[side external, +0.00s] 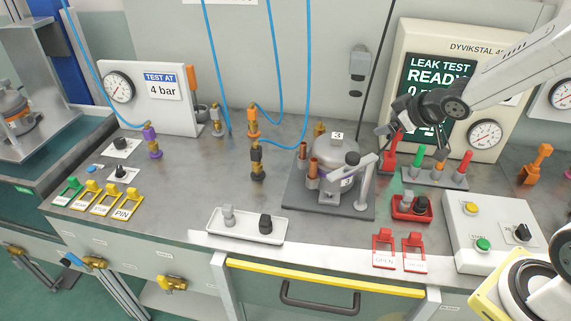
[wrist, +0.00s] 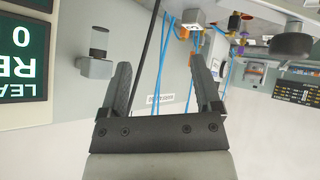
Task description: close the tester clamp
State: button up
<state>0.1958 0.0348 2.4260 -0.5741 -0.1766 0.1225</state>
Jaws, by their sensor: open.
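The tester clamp is a grey toggle lever (side external: 365,165) with a black knob (side external: 352,158), on the right of a dark base plate (side external: 298,200). I cannot tell whether the clamp touches the compressor. My gripper (side external: 412,130) is open, to the right of and above the clamp, in front of the leak test panel. In the wrist view its two dark fingers (wrist: 160,62) are spread with nothing between them. A dark round knob (wrist: 292,44) shows at upper right there.
The leak tester (side external: 450,65) reads LEAK TEST READY. A rack of coloured probes (side external: 435,177), a red tray (side external: 398,214) and a white button box (side external: 480,235) stand right of the clamp. A white tray (side external: 247,236) lies front left. Blue hoses (side external: 277,60) hang behind.

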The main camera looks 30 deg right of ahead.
jog(key=s+a+n+y, duration=0.4)
jog(key=a+n+y, duration=0.3)
jog(key=y, duration=0.9)
send_near(343, 167)
jog(key=shift+w+a+r+n, duration=0.25)
jog(key=shift+a+r, duration=0.2)
jog(key=shift+r, duration=0.25)
jog(key=shift+w+a+r+n, duration=0.15)
jog(key=shift+w+a+r, duration=0.15)
jog(key=shift+a+r, duration=0.3)
jog(key=shift+r, duration=0.1)
jog(key=shift+x, duration=3.85)
jog(key=shift+w+d, duration=0.1)
jog(key=shift+w, duration=0.05)
grip_shut()
